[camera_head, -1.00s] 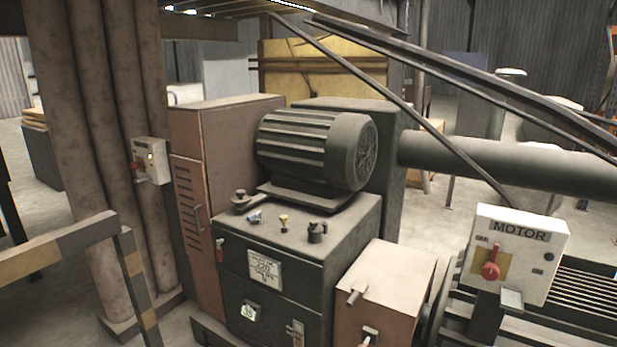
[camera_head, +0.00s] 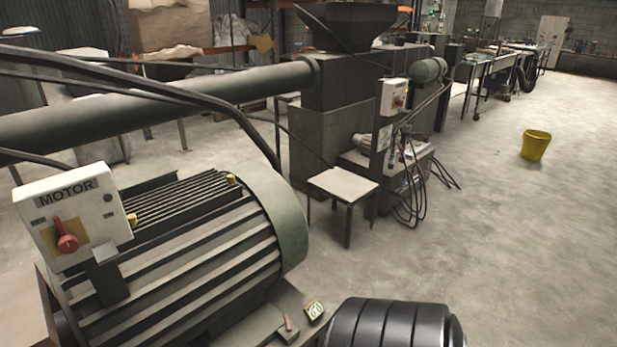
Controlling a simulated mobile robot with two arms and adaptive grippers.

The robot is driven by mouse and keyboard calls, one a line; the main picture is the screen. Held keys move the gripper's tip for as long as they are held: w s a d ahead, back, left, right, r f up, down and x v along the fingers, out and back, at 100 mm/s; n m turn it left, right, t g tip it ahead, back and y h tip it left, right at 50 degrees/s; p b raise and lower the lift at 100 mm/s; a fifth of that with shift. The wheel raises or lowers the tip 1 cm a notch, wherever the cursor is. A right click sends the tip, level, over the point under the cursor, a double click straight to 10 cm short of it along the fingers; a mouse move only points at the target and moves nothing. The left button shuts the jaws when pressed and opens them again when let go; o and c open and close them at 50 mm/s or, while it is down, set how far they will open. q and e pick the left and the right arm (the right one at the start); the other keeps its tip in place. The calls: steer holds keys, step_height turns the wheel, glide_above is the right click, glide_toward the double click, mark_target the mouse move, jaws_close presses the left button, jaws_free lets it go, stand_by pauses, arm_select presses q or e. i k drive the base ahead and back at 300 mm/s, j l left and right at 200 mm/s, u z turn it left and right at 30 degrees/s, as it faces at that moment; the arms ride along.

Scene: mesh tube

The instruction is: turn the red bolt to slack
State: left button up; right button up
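A small red lever-like piece (camera_head: 288,322), likely the red bolt, sits on the dark base beside the big motor at the bottom of the view. A small green and pale label (camera_head: 314,310) lies just right of it. The large ribbed motor (camera_head: 180,260) with a green end cover fills the lower left. A white box marked MOTOR (camera_head: 75,213) stands at its left, with a red rotary knob (camera_head: 67,243) on its face.
A thick pipe (camera_head: 150,108) crosses behind the motor to a dark hopper machine (camera_head: 345,95). A small stool-like table (camera_head: 343,184) stands in front of that machine, with loose cables beside it. A yellow bucket (camera_head: 535,146) stands on open floor at the right.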

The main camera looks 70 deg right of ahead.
mark_target(288, 329)
steer(key=z, duration=1.95)
